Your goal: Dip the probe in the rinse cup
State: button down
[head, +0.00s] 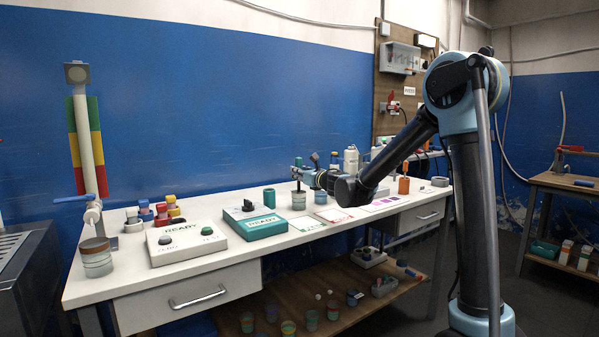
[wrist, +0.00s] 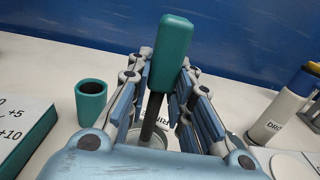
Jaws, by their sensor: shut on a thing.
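The probe has a teal handle (wrist: 173,48) and a thin dark shaft (wrist: 152,117). My gripper (wrist: 167,75) is shut on the probe and holds it roughly upright; the probe (head: 298,163) also shows small in the head view with my gripper (head: 301,175). A pale cup (head: 298,203) stands right below the probe. Its rim shows in part behind my gripper in the wrist view, beside a partly hidden label that seems to begin "RIN". The shaft's lower end overlaps the cup's mouth; I cannot tell whether the tip is inside.
An empty teal holder (wrist: 91,101) stands left of the probe; it also shows in the head view (head: 269,198). A white bottle (wrist: 277,112) stands to the right. Another small cup (head: 320,197) is close by on the white bench.

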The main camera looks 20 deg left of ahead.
aim_at(299, 182)
jog(key=shift+f, duration=2.1)
jog(key=shift+r, duration=0.1)
dwell(2.0)
jog(key=shift+r, duration=5.35)
